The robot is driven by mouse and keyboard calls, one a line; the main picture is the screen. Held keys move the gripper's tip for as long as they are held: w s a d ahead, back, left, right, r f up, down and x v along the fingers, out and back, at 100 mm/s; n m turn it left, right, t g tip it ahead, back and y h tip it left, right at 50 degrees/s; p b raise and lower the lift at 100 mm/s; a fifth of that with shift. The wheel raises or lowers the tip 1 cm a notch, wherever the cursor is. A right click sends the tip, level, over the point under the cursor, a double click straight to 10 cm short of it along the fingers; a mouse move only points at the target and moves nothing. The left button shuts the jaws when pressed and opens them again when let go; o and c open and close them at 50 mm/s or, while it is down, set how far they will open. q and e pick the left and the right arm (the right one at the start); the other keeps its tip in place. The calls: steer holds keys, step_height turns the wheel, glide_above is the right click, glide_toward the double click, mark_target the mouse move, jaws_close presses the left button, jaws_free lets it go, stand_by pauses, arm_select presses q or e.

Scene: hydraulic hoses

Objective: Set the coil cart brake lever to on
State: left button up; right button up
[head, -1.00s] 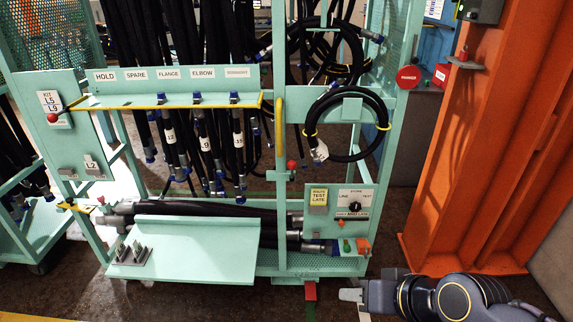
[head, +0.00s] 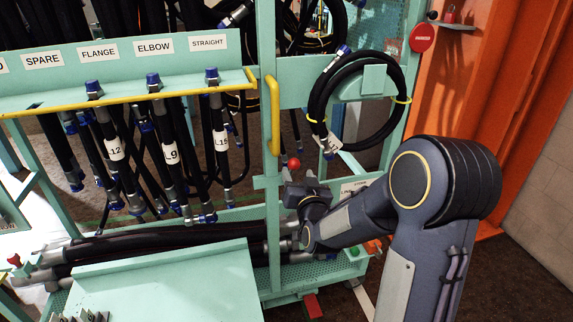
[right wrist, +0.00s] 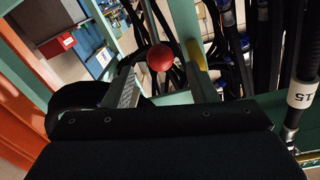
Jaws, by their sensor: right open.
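A lever with a red ball knob (head: 293,163) stands on the green cart's post, below the yellow handle. My right gripper (head: 302,183) is just below and beside this knob in the head view. In the right wrist view the red knob (right wrist: 160,57) shows between and beyond the two fingers of the right gripper (right wrist: 163,88), which are apart with nothing held. I cannot tell whether a finger touches the lever. A red pedal-like piece (head: 313,305) sits at the cart's foot. No readable label marks which is the brake. My left gripper is not in view.
Hanging hoses (head: 165,150) fill the rack left of the post. A coiled hose (head: 385,125) hangs just above my right arm. A yellow handle (head: 273,115) runs up the post. An orange column (head: 480,75) stands at the right. My arm partly hides the small control panel.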

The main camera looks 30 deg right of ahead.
mark_target(295, 168)
steer(key=x, duration=0.6)
steer(key=shift+p, duration=0.3)
jaws_close()
